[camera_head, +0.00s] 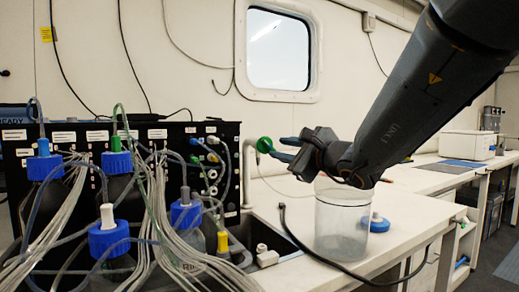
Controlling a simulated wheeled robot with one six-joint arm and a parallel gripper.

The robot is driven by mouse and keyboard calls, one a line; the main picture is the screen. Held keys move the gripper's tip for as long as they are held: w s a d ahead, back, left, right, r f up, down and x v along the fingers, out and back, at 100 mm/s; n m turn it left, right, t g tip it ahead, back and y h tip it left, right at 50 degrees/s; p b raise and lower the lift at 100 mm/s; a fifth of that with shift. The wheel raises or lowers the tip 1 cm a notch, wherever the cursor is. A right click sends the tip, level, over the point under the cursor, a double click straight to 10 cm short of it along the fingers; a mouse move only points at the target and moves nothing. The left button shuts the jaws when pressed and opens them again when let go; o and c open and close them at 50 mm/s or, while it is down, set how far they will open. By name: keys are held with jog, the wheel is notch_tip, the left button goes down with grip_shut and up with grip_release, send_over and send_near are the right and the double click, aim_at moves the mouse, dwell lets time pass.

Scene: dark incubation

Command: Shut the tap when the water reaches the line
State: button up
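A white tap pipe (247,172) rises at the back edge of the counter, with a round green knob (265,145) at its top. My gripper (274,148) reaches in from the right, its two blue fingers pointing left. The fingers are a little apart, with their tips at the knob. I cannot tell whether they touch or hold it. A clear cylindrical vessel (341,222) stands upright on the counter below my wrist. Its lower part looks greyish; the water level and the line cannot be made out, and no stream is clearly visible.
A blue-capped item (376,224) sits just right of the vessel. A black cable (318,258) runs along the counter front. Blue-capped bottles (109,238) with many tubes crowd the left, before a black panel (225,133).

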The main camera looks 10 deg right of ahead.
aim_at(270, 146)
jog(key=shift+x, duration=2.25)
grip_shut()
